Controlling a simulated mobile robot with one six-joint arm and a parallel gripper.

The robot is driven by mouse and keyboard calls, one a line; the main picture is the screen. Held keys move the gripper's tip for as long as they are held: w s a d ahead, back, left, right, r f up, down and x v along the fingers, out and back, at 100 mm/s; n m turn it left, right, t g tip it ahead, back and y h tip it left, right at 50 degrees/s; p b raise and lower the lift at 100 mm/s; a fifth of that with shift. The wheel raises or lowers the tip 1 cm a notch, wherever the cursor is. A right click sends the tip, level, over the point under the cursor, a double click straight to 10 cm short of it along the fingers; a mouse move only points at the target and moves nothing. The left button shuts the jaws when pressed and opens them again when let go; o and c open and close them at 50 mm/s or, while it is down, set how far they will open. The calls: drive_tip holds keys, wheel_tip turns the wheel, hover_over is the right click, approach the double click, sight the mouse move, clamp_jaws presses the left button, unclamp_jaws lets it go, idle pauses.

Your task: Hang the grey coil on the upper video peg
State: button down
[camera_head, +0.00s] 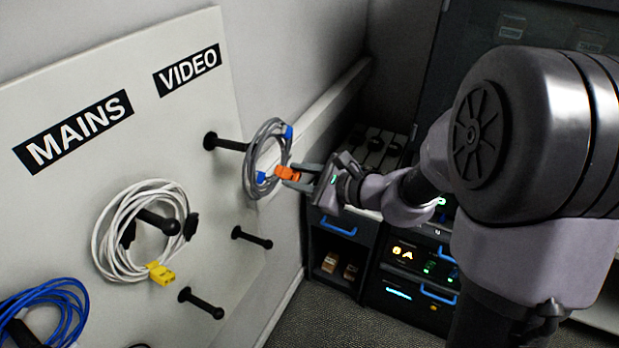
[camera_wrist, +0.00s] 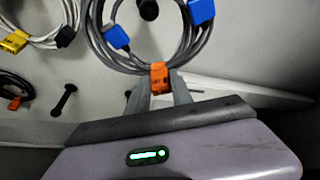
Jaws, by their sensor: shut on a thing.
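The grey coil (camera_head: 268,158) has blue connectors and an orange tag (camera_head: 286,173). My gripper (camera_head: 288,174) is shut on the coil at this tag, at the coil's lower right in the head view. The upper video peg (camera_head: 226,142) is black and sticks out from the board below the VIDEO label. Its outer end meets the coil's left edge in the head view. In the wrist view the peg's end (camera_wrist: 148,10) shows inside the loop of the grey coil (camera_wrist: 181,52). I cannot tell whether the peg's tip has entered the loop.
A lower video peg (camera_head: 252,238) is bare, as is another peg (camera_head: 201,303). A white coil (camera_head: 108,238) with a yellow tag hangs under the MAINS label. A blue coil (camera_head: 62,302) is at lower left. A cabinet (camera_head: 342,232) stands at right behind my gripper.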

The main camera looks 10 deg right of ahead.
drive_tip(key=s+a+b+x, duration=0.1)
drive_tip(key=x, duration=1.1)
drive_tip(key=shift+a+b, duration=0.3)
drive_tip(key=shift+a, duration=0.2)
drive_tip(key=shift+s, duration=0.15)
drive_tip(key=c, duration=1.1)
unclamp_jaws()
drive_tip(key=shift+o, duration=0.2)
